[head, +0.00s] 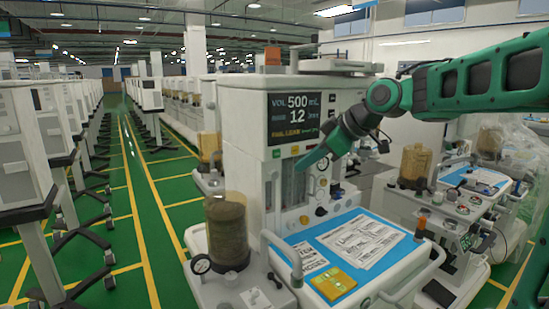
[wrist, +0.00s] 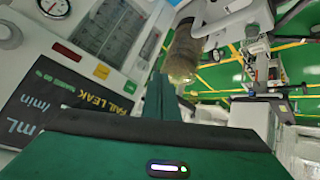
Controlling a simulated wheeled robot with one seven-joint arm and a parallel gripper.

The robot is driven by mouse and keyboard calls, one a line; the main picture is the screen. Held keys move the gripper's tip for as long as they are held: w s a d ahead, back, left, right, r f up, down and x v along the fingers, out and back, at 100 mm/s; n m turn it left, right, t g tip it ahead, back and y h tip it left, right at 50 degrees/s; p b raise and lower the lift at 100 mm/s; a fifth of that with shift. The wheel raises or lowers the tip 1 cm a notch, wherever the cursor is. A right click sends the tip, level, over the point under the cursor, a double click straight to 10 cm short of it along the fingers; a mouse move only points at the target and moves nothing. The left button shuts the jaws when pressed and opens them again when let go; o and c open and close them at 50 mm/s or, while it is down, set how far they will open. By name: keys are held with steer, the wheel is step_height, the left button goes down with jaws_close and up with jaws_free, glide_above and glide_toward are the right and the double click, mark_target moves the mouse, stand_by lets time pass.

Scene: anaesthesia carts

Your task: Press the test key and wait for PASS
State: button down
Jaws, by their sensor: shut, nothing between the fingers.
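The anaesthesia machine's dark screen (head: 293,115) faces me in the head view and reads VOL 500 mL and 12 /min, with a yellow line that reads FAIL LEAK. It shows upside down in the wrist view (wrist: 70,115).
A brown canister (head: 226,230) stands left of the machine. A blue work surface (head: 345,235) with papers and a yellow card (head: 332,283) lies below the gripper. Another cart (head: 470,215) stands at the right. A green aisle (head: 140,190) with yellow lines runs at the left.

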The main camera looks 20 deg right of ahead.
steer(key=shift+w+a, duration=0.45)
steer(key=shift+w, duration=0.85)
steer(key=shift+w+a, duration=0.4)
steer(key=shift+w, duration=0.9)
steer(key=shift+w+a, duration=0.45)
steer(key=shift+w, duration=0.85)
steer(key=shift+w, duration=0.1)
steer(key=shift+w+a, duration=0.1)
steer(key=shift+w, duration=0.2)
steer(key=shift+w+a, duration=0.15)
steer(key=shift+w, duration=0.25)
steer(key=shift+s, duration=0.1)
steer(key=shift+s+d, duration=0.3)
steer(key=shift+s, duration=0.4)
steer(key=s, duration=0.1)
steer(key=s+d, duration=0.1)
steer(key=s, duration=0.2)
steer(key=shift+s+d, duration=0.25)
steer(key=shift+s, duration=0.15)
